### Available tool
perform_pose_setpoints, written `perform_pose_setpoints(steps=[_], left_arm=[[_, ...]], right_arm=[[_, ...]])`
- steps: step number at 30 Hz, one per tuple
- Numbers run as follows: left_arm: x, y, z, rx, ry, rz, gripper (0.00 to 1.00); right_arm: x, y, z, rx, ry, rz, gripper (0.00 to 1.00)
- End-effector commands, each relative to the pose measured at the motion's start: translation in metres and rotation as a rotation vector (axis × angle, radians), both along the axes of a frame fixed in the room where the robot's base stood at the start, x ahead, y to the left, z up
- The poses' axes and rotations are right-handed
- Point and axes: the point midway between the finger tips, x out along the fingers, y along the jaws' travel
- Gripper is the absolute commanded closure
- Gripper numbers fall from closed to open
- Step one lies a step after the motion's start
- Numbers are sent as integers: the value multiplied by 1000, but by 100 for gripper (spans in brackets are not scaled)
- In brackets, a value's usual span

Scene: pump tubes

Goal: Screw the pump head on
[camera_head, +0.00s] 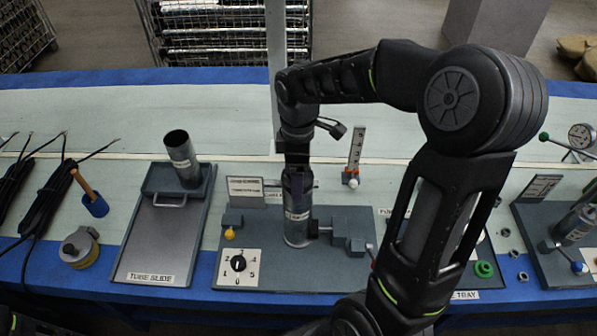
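A metal tube (297,232) stands upright in the clamp of a grey fixture (330,280) at the centre. My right arm comes in from the lower right and arches over the fixture. My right gripper (298,185) points down at the top of this tube. The wrist and fingers cover the tube's top end, so I cannot tell whether a pump head is there or whether the fingers are closed on one. I cannot make out a pump head elsewhere. My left gripper is not in view.
Left of the fixture, another tube (182,158) leans on the tube slide (160,245). A numbered dial (238,264) sits on the fixture's front left. A ruler post (355,150) stands behind. At right are a tray with a green part (484,269) and another fixture (560,262).

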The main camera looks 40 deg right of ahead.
Motion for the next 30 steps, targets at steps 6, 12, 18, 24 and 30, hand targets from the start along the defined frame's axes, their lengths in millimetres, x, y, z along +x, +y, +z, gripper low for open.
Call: perform_pose_setpoints(steps=[6, 12, 18, 24, 30], left_arm=[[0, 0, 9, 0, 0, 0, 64], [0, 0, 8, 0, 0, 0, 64], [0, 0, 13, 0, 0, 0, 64], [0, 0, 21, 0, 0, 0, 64], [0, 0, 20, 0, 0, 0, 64]], right_arm=[[0, -1, 2, 0, 0, 216, 22], [0, -1, 0, 0, 0, 227, 22], [0, -1, 2, 1, 1, 314, 22], [1, -1, 2, 1, 0, 528, 22], [1, -1, 0, 0, 0, 548, 22]])
